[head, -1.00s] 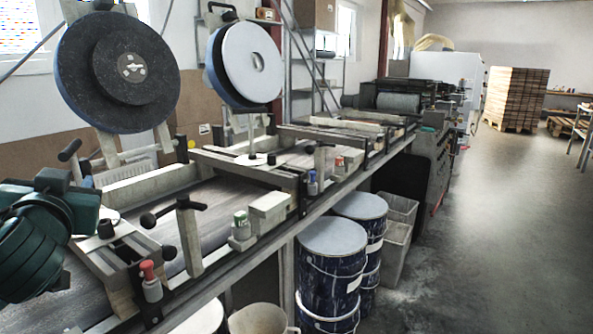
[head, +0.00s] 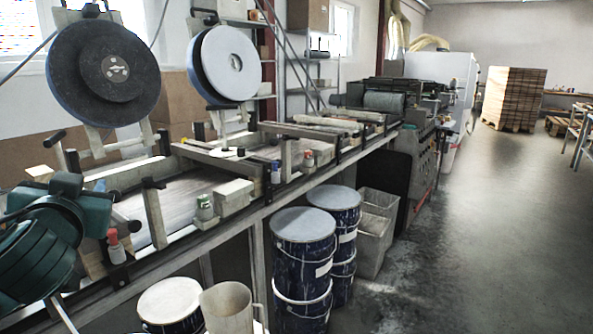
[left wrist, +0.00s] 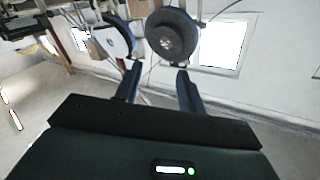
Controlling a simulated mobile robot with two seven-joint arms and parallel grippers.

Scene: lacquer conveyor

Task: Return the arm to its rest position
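My left gripper (left wrist: 159,75) shows in the left wrist view as two blue-grey fingers standing apart on a dark housing. Nothing is between them, and they are in free air, with the dark disc (left wrist: 172,36) in the background behind them. In the head view a bulky teal ribbed part (head: 45,240), which appears to be my left arm, fills the lower left in front of the near conveyor end. I cannot make out its fingertips there. My right gripper is in neither view.
The long conveyor (head: 180,205) runs from lower left to the back, with a dark disc (head: 140,75) and a pale disc (head: 215,62) above it. A red-capped bottle (head: 116,250) stands at its edge. Blue drums (head: 303,255) and a jug (head: 228,305) stand below.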

